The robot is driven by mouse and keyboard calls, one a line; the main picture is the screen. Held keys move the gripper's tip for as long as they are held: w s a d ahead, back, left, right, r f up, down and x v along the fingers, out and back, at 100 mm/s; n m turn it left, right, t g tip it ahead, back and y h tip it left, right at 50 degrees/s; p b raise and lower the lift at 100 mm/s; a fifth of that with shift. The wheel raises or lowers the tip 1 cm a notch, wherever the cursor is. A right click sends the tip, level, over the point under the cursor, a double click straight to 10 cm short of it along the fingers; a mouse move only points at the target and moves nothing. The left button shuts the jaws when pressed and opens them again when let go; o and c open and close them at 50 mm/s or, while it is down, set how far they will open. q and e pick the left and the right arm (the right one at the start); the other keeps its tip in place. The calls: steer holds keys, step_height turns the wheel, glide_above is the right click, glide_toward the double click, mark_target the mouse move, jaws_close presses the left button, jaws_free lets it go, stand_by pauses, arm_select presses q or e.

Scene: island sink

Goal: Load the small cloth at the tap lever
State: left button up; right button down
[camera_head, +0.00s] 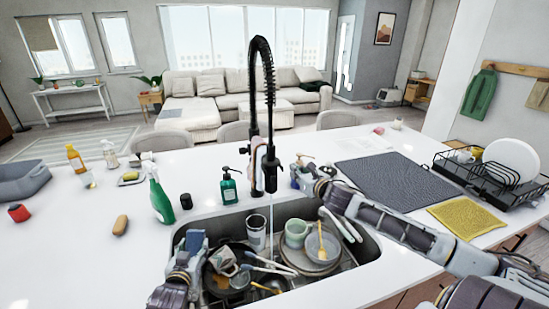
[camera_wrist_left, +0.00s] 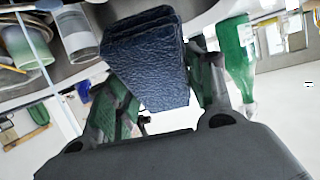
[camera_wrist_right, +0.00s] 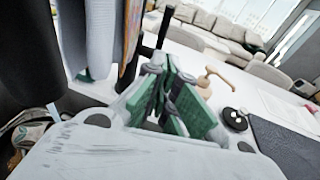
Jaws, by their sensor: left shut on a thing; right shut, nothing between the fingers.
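My left gripper (camera_head: 188,262) is shut on a small folded dark blue cloth (camera_wrist_left: 147,58). The cloth also shows in the head view (camera_head: 195,241), above the left side of the sink (camera_head: 343,280). My right gripper (camera_wrist_right: 176,98) is shut and empty, to the right of the black tap (camera_head: 257,110). In the right wrist view a black rod, perhaps the tap lever (camera_wrist_right: 165,27), rises just beyond the fingers; whether they touch it is unclear. A thin stream (camera_head: 271,215), apparently water, falls from the tap into the sink.
The sink holds stacked plates, a green mug (camera_head: 296,232), a grey cup (camera_head: 256,232) and a pan. A green spray bottle (camera_head: 159,195) and soap dispenser (camera_head: 228,187) stand behind it. A dark mat (camera_head: 390,175) and dish rack (camera_head: 488,178) lie right. The left counter front is clear.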

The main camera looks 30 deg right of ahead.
mark_target(193, 240)
arm_select(q)
steer(key=shift+r, duration=0.1)
arm_select(e)
steer(key=shift+w, duration=0.35)
arm_select(q)
steer(key=shift+r, duration=0.15)
steer(key=shift+r+p, duration=0.6)
steer(key=shift+p, duration=0.2)
steer(key=shift+r+p, duration=0.55)
arm_select(e)
steer(key=w, duration=1.3)
steer(key=shift+d+f, duration=0.3)
steer(key=shift+f, duration=0.1)
arm_select(q)
steer(key=shift+r, duration=0.15)
arm_select(e)
steer(key=shift+w+r, duration=0.1)
